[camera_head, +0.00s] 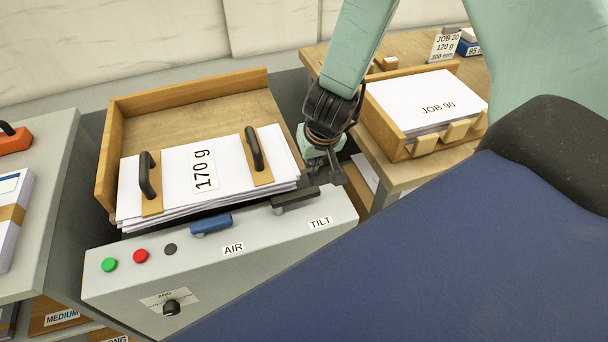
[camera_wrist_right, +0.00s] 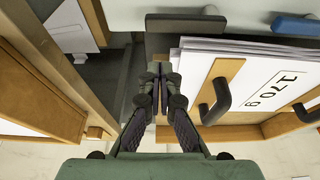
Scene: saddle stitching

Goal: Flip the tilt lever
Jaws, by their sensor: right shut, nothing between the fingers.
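The tilt lever (camera_head: 295,198) is a dark grey bar on the top edge of the grey machine's front panel, above the TILT label (camera_head: 320,222). It also shows at the top of the right wrist view (camera_wrist_right: 180,23). My right gripper (camera_head: 331,172) is just beyond the lever's right end, beside the paper stack. In the right wrist view its fingertips (camera_wrist_right: 160,69) are together and empty, with a small gap in the picture between them and the lever. I cannot tell whether they touch it. My left gripper is not in view.
A blue AIR lever (camera_head: 211,224) sits left of the tilt lever. A paper stack marked 170 g (camera_head: 205,168), with two dark handles, lies in a wooden tray (camera_head: 185,90) behind. A wooden JOB 90 tray (camera_head: 395,145) stands right of my gripper.

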